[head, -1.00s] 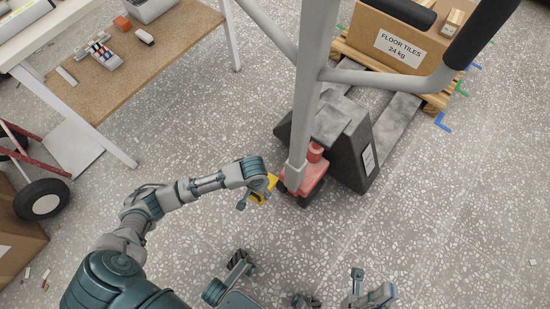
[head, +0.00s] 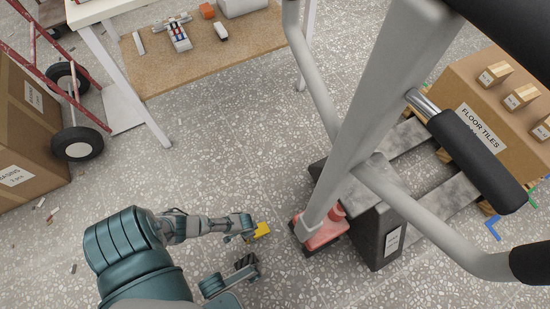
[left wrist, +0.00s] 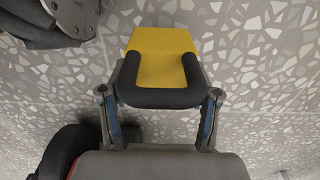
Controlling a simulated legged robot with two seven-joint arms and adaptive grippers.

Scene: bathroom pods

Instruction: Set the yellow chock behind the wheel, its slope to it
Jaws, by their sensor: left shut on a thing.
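The yellow chock (head: 262,230) is in my left gripper (head: 249,232), low over the floor or on it; I cannot tell which. In the left wrist view the chock (left wrist: 163,45) shows its yellow body beyond a black handle bar, with the fingers at both sides of the bar. The pallet truck's red base (head: 320,231) is to the right of the chock, with bare floor between. Its wheel is mostly hidden there; a dark rounded wheel (left wrist: 62,155) shows at lower left in the wrist view. Which way the slope faces is unclear.
The truck's grey handle (head: 375,110) rises across the right side. A box of floor tiles (head: 470,120) is behind it. A workbench (head: 240,65) stands at the back, and a red hand truck (head: 95,115) with a carton (head: 30,130) at the left. Floor between is clear.

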